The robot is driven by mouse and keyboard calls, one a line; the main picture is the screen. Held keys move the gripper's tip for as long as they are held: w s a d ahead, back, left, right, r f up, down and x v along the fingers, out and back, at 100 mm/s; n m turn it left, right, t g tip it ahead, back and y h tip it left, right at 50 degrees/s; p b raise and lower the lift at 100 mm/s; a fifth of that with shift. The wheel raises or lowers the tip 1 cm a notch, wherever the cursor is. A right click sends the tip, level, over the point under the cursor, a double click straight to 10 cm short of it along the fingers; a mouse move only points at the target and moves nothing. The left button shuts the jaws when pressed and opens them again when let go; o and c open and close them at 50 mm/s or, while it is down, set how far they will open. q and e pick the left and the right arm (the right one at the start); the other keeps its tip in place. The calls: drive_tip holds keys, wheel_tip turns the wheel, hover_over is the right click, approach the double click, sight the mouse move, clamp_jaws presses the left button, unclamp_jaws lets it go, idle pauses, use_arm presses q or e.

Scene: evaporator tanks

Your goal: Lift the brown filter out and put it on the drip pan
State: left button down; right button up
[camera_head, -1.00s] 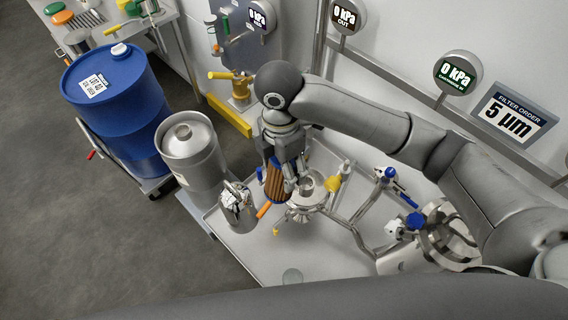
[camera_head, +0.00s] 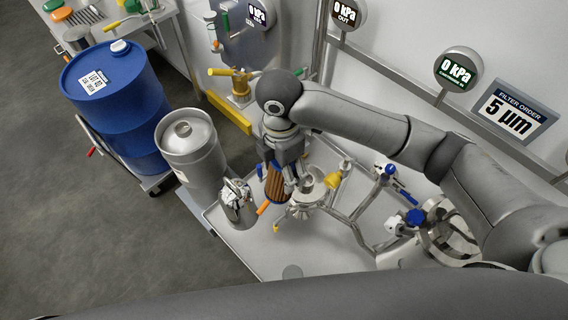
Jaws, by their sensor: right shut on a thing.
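The brown filter (camera_head: 274,186) is a ribbed brown cylinder with a bit of blue at its side. It stands roughly upright, just left of the small steel filter housing (camera_head: 304,205). My right gripper (camera_head: 282,178) points down from above and is shut on the brown filter. The gripper hides the filter's upper part, and I cannot tell whether its lower end touches anything. The drip pan (camera_head: 330,258) looks like the wide grey tray under the housing and pipes. My left gripper is not in view.
A shiny steel canister (camera_head: 236,203) stands close left of the filter, with a tall steel tank (camera_head: 190,150) behind it. Pipes with blue-handled valves (camera_head: 415,218) run to the right. The tray's front part is mostly clear. A blue drum (camera_head: 118,105) stands at left.

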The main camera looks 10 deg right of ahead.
drive_tip(key=shift+f+b, duration=1.55)
drive_tip(key=shift+f, duration=2.55)
